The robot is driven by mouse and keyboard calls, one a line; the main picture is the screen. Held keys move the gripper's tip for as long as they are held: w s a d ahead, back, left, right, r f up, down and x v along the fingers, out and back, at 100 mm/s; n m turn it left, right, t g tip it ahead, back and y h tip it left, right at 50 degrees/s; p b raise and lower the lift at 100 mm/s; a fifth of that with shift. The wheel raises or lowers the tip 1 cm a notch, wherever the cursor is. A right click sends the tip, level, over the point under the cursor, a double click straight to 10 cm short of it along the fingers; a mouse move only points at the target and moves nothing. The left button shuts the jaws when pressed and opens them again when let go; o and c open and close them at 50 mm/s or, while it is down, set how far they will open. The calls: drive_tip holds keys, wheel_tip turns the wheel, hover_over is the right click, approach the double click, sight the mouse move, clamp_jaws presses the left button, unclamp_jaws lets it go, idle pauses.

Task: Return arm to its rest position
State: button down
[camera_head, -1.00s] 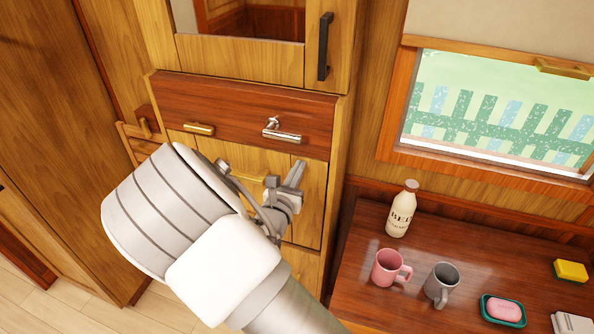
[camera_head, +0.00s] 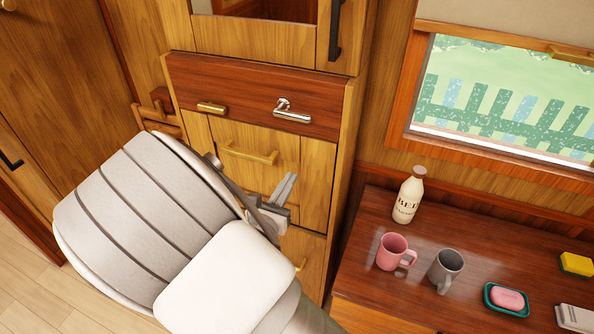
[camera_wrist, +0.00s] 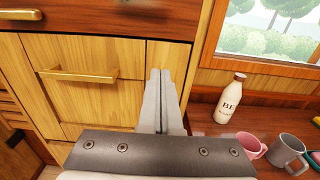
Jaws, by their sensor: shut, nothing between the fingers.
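My gripper (camera_head: 287,190) is shut and empty, in front of the wooden cabinet. In the wrist view its two fingers (camera_wrist: 160,75) lie together and point at the cabinet front, near its right edge. My arm fills the lower left of the head view and hides part of the lower cabinet. The fingers appear apart from the brass handle (camera_head: 249,154) to their left; the exact gap to the cabinet front cannot be told.
A dark drawer front (camera_head: 245,100) has a brass handle and a silver lever (camera_head: 291,111). On the counter (camera_head: 375,225) at right stand a bottle (camera_head: 408,200), a pink mug (camera_head: 391,252), a grey mug (camera_head: 444,268), a soap dish (camera_head: 490,305) and a yellow sponge (camera_head: 576,264).

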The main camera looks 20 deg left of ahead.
drive_tip(key=s+d+r+m+g+h, duration=0.2)
drive_tip(key=d+m+g, duration=0.2)
drive_tip(key=d+m, duration=0.4)
drive_tip(key=s+d+r+m+g+h, duration=0.25)
drive_tip(key=d+m+g, duration=0.25)
drive_tip(key=d, duration=0.6)
drive_tip(key=s+d+r+m+g+h, duration=0.1)
drive_tip(key=d+r+m+g+h, duration=0.2)
drive_tip(key=d+m, duration=0.5)
drive_tip(key=s+d+r+m+y, duration=0.3)
drive_tip(key=s+r+m+y, duration=0.4)
drive_tip(key=s+m, duration=0.5)
drive_tip(key=shift+s+r+m+y, duration=0.25)
drive_tip(key=shift+r+m+y, duration=0.1)
drive_tip(key=shift+m+y, duration=0.7)
